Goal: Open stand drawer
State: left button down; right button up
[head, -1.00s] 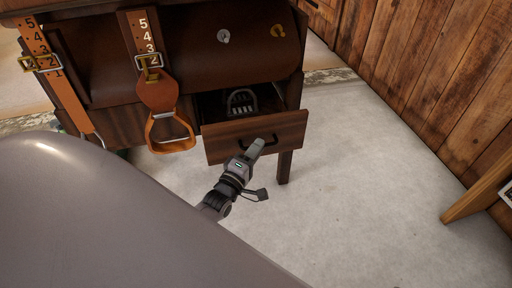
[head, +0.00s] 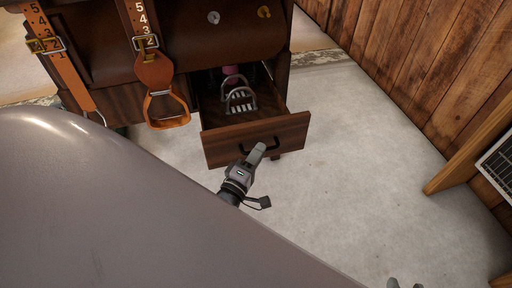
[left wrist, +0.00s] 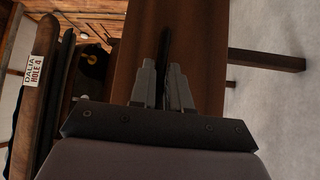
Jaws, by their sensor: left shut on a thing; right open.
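The stand (head: 170,50) is dark brown wood with a drawer (head: 230,138) at its lower right. The drawer is pulled out and its inside shows. My left gripper (head: 257,152) is shut on the dark drawer handle (head: 277,142), on the drawer front. In the left wrist view the two fingers (left wrist: 164,88) close around the dark handle (left wrist: 166,48) against the brown drawer front (left wrist: 205,50). Only the tip of my right gripper (head: 404,284) shows at the bottom edge; it is open.
Metal stirrups (head: 240,98) and a pinkish thing (head: 231,71) lie in the drawer. Orange straps (head: 140,20) with buckles and a stirrup hang on the stand's left. A plank wall (head: 430,60) and a wooden frame (head: 470,150) stand right. The grey floor (head: 350,150) before the drawer is clear.

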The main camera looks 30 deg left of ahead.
pick_arm(q)
jog(key=shift+s+d, duration=0.15)
jog(key=shift+s, duration=0.1)
pick_arm(e)
jog(key=shift+s+d+f, duration=0.15)
jog(key=shift+d+f, duration=0.05)
pick_arm(q)
jog(key=c, duration=1.2)
grip_release()
jog(key=shift+o, duration=0.2)
pick_arm(e)
jog(key=shift+a+r, duration=0.1)
jog(key=shift+r, duration=0.05)
pick_arm(q)
jog(key=s+p, duration=0.1)
jog(key=s, duration=0.6)
jog(key=shift+d+f, duration=0.3)
jog(key=shift+f, duration=0.15)
pick_arm(e)
jog(key=shift+s+d+f, duration=0.1)
jog(key=shift+d+f, duration=0.1)
jog(key=shift+d, duration=0.15)
